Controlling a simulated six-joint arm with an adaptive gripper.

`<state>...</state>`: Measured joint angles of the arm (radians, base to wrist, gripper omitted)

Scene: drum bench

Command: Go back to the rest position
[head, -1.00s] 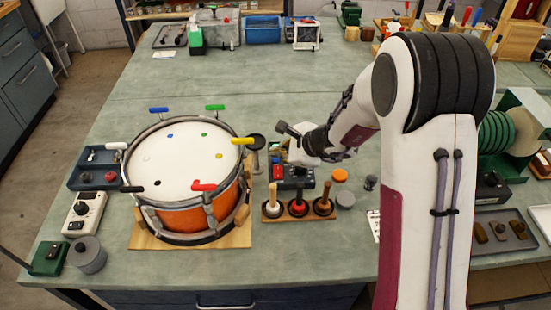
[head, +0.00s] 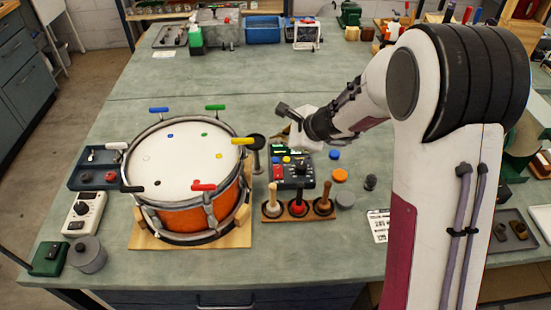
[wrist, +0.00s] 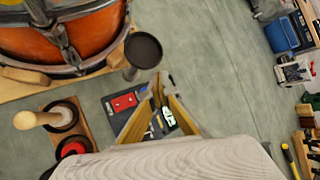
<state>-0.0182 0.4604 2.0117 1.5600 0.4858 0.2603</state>
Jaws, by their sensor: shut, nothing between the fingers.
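My gripper (head: 284,109) is raised over the bench, right of the drum and behind the button box, holding nothing. In the wrist view its fingers (wrist: 159,82) come together at the tips. The drum (head: 190,218) has an orange shell and a white head with several small coloured dots. It stands on a wooden base (head: 150,240). Coloured key handles stand around its rim: blue (head: 159,110), green (head: 215,107), yellow (head: 243,141), red (head: 203,188), black (head: 132,189) and white (head: 117,146).
A rack of mallets (head: 298,212), a button box (head: 295,175), an orange puck (head: 340,175), a blue puck (head: 334,155) and a dark round-topped stand (head: 256,142) lie right of the drum. A grey meter (head: 84,213) stands left.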

